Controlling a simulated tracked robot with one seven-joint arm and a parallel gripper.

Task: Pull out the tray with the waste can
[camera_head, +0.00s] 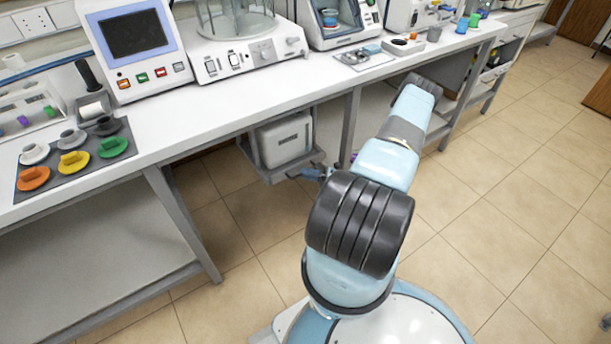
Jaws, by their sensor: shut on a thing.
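The white waste can (285,138) stands upright on the grey tray (272,177) under the bench, between the bench legs. My gripper (308,174) is low at the tray's front right edge, partly hidden by my own arm. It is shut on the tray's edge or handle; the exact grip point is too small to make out. The top of the can is close beneath the bench top.
A grey bench leg (187,222) stands left of the tray. The tiled floor (235,232) in front is clear.

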